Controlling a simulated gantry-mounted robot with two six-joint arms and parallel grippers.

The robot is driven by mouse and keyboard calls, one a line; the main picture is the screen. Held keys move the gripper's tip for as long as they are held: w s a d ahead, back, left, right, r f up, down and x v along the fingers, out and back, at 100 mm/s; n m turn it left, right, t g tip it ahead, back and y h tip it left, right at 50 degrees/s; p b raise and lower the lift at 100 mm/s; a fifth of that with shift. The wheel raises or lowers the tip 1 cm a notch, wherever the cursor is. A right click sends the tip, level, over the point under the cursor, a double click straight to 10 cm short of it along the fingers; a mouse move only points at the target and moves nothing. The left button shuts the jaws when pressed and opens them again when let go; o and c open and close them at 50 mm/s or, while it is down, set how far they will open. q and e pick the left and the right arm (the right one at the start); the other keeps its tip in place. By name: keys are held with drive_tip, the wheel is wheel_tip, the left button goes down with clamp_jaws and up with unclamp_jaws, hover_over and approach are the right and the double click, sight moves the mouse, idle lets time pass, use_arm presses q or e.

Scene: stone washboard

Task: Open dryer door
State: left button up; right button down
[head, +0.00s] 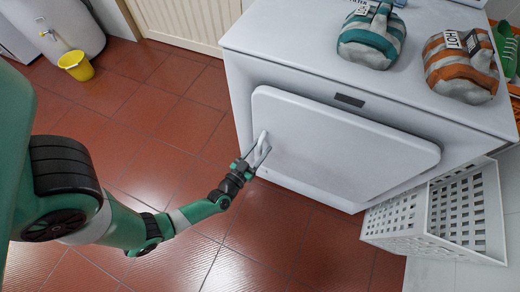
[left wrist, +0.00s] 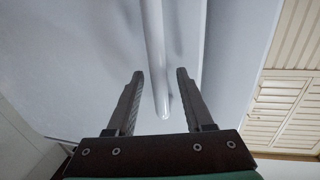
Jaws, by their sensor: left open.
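The dryer (head: 300,45) is a white box with a pale rounded door (head: 340,145) on its front, which looks closed. A light bar handle (head: 263,137) stands out near the door's left edge. My left gripper (head: 257,154) is at this handle, its jaws open. In the left wrist view the handle (left wrist: 154,50) runs down between the two spread fingers (left wrist: 158,88), with a gap on both sides, and its rounded end shows between them. I cannot tell how deep the handle sits between the fingers. My right gripper is not in view.
Two striped bags, teal (head: 372,38) and orange (head: 460,70), stand on the dryer top. A white perforated basket (head: 400,222) stands at the right, close by the dryer's front. A yellow bucket (head: 76,66) is far left. The red tiled floor (head: 150,100) left of the dryer is clear.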

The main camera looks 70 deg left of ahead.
use_arm(q)
clamp_jaws()
idle(1.4)
